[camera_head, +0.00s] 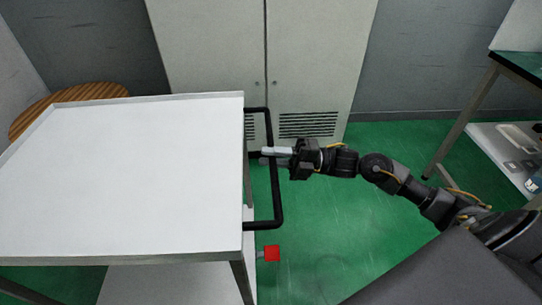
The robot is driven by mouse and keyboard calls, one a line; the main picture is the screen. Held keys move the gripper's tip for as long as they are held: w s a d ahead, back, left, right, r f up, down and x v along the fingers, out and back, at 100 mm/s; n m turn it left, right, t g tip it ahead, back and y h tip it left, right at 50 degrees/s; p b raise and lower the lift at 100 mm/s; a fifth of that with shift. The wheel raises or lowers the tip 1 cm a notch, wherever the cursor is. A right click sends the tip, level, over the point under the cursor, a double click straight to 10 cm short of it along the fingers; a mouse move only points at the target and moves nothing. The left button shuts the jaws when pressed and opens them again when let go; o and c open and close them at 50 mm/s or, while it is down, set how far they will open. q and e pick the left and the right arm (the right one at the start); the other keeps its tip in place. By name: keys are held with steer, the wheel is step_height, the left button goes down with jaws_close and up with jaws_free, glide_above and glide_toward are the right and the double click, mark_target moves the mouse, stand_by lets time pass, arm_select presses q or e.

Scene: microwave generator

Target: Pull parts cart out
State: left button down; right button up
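The parts cart has a flat white top (130,180) and fills the left side of the head view. Its black handle (277,205) sticks out from the cart's right side. My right gripper (275,155) comes in from the right and is at the far part of the handle. Its pale upper finger crosses over the bar, and a darker finger shows just below it. I cannot tell whether the fingers press on the bar. My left gripper is out of view.
A pale cabinet (262,50) with vents stands behind the cart. A round slatted wooden top (65,100) is behind it at the left. A red block (271,254) is by the cart's near right leg. A workbench (520,62) is at the right. Green floor (330,225) is open between.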

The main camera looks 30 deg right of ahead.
steer(key=shift+o, duration=1.2)
